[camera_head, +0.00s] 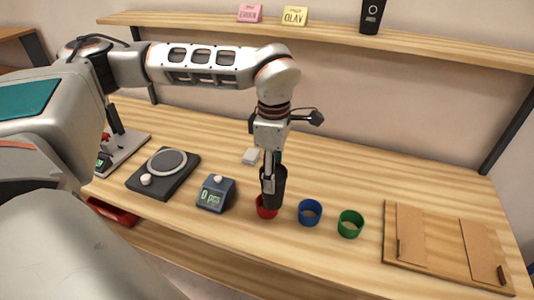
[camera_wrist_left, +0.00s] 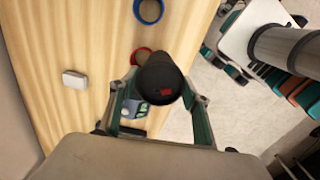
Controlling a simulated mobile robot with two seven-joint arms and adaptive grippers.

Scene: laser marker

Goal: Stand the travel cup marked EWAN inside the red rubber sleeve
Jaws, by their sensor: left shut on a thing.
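My left gripper (camera_head: 268,181) is shut on a dark travel cup (camera_head: 279,184), which is roughly upright. In the left wrist view the cup (camera_wrist_left: 160,78) sits between the fingers of the gripper (camera_wrist_left: 160,105), with a small red mark on its top. No name can be read on it. The red rubber sleeve (camera_head: 266,212) stands on the bench just below the cup. In the left wrist view the red sleeve (camera_wrist_left: 137,52) shows partly behind the cup. I cannot tell whether the cup's base is inside it. My right gripper is not in view.
A blue sleeve (camera_head: 310,212) and a green sleeve (camera_head: 350,224) stand to the right. A counter display (camera_head: 216,194) and a black device with a round plate (camera_head: 163,173) are left. A wooden board (camera_head: 446,248) lies right. The shelf holds name cards (camera_head: 295,16) and another dark cup (camera_head: 371,16).

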